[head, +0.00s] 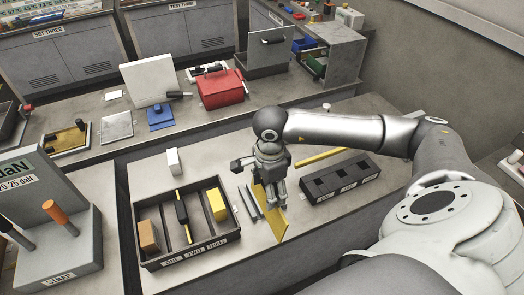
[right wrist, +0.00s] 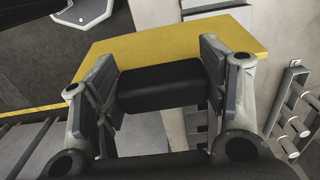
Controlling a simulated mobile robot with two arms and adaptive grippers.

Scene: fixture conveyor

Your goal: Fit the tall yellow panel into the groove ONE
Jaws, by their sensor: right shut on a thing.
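The yellow panel (head: 279,226) hangs below my right gripper (head: 270,181) in the head view, right of the labelled dark tray and apart from it. In the right wrist view, the yellow panel (right wrist: 180,43) lies beyond my right gripper's fingers (right wrist: 160,88), which are shut on a black block at the panel, seemingly its handle. The dark tray (head: 190,258) bears the labels ONE, TWO and THREE on its front wall. Label ONE is the leftmost; the groove itself is too small to make out. My left gripper is not in view.
The tray holds a tan block (head: 148,236), a thin yellow piece with a black grip (head: 182,208) and a yellow block (head: 217,204). A black slotted block (head: 341,181) and a yellow bar (head: 321,157) are to the right.

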